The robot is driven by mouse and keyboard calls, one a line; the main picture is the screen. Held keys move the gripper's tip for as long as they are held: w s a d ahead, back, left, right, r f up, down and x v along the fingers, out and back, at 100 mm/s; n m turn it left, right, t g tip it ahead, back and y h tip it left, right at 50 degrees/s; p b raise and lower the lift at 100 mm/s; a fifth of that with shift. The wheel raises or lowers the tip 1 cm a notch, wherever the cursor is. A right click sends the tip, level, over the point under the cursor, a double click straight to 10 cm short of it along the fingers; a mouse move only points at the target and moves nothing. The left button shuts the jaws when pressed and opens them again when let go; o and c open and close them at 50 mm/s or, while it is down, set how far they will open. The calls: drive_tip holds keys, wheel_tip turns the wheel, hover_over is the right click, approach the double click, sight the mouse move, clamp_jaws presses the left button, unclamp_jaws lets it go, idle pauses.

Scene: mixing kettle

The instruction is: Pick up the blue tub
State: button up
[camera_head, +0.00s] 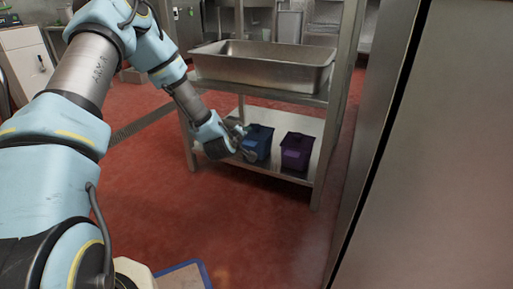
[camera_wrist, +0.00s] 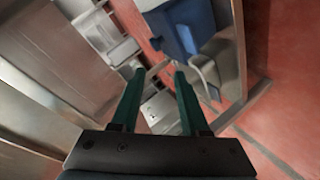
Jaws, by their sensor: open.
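The blue tub (camera_head: 257,141) stands on the lower shelf of a metal rack in the head view. My gripper (camera_head: 246,142) is at the tub's left side, close to it. Whether they touch cannot be told. The gripper partly hides the tub's left side. In the wrist view, my gripper (camera_wrist: 158,73) has its two green fingers apart with nothing held between them. A dark blue boxy thing (camera_wrist: 180,27) is beyond the fingertips at the top; I cannot tell for sure that it is the tub.
A purple tub (camera_head: 297,152) stands right of the blue tub on the lower shelf (camera_head: 270,170). A large steel pan (camera_head: 262,68) sits on the shelf above. Rack posts stand at both sides. A tall metal panel (camera_head: 440,170) fills the right. Red floor lies open in front.

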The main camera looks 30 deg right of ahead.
sight(254, 147)
drive_tip(key=s+d+f+n+t+y, duration=0.45)
drive_tip(key=s+f+n+t, duration=0.35)
drive_tip(key=n, duration=0.5)
drive_tip(key=shift+g+y, duration=0.25)
drive_tip(key=shift+g, duration=0.05)
drive_tip(key=b+x, duration=0.2)
drive_tip(key=x, duration=0.2)
drive_tip(key=f+b+x, duration=0.1)
drive_tip(key=b+x, duration=0.1)
drive_tip(key=x, duration=0.1)
drive_tip(key=a+f+b+x, duration=0.1)
drive_tip(key=b+x, duration=0.1)
drive_tip(key=x, duration=0.2)
drive_tip(key=shift+w, duration=0.45)
drive_tip(key=shift+w+d, duration=0.1)
drive_tip(key=shift+w, duration=0.2)
drive_tip(key=shift+r, duration=0.1)
clamp_jaws()
